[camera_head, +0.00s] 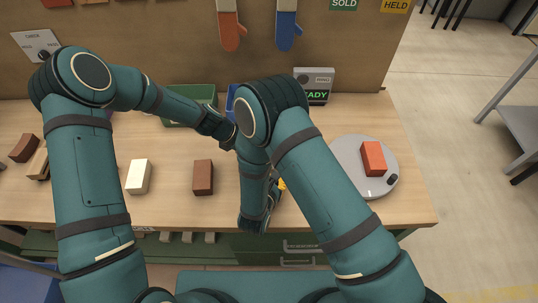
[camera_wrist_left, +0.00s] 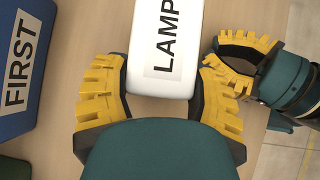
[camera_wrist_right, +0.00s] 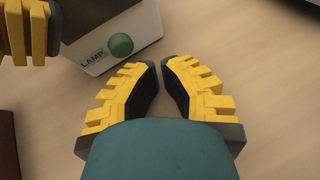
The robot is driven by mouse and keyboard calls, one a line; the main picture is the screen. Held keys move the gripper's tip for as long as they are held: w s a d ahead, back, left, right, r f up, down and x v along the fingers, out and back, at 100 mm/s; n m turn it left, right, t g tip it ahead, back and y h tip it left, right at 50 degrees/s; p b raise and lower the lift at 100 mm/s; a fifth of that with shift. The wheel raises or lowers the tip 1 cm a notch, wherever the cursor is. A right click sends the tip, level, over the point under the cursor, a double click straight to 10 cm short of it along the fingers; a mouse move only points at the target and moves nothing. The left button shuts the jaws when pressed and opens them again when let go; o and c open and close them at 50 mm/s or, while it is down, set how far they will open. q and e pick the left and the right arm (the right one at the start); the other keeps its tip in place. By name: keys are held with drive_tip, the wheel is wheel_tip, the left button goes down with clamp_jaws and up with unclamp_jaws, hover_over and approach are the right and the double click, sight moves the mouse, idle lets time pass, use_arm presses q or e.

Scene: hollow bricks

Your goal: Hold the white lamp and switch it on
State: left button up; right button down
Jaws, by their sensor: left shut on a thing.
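The white lamp is a box with a LAMP label, seen in the left wrist view (camera_wrist_left: 165,82), between the yellow-toothed fingers of my left gripper (camera_wrist_left: 165,95), which is shut on it. In the right wrist view the lamp (camera_wrist_right: 118,48) shows its label and a round green button (camera_wrist_right: 120,45). One left finger is at that view's upper left. My right gripper (camera_wrist_right: 161,68) is empty, its fingertips almost together, just below the lamp and apart from the button. It also shows in the left wrist view (camera_wrist_left: 238,62), right of the lamp. In the head view my arms hide the lamp.
On the table (camera_head: 130,213) are a cream brick (camera_head: 139,176), a brown brick (camera_head: 203,177) and a red brick (camera_head: 373,158) on a round grey plate (camera_head: 346,156). A green bin (camera_head: 180,124), a blue FIRST bin (camera_wrist_left: 22,60) and a READY display (camera_head: 318,84) stand behind.

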drive_tip(key=shift+s+d, duration=0.15)
drive_tip(key=shift+s, duration=1.2)
drive_tip(key=shift+s+d, duration=0.1)
drive_tip(key=shift+s, duration=1.2)
use_arm(q)
drive_tip(key=o, duration=1.1)
drive_tip(key=shift+o, duration=0.2)
drive_tip(key=v, duration=1.2)
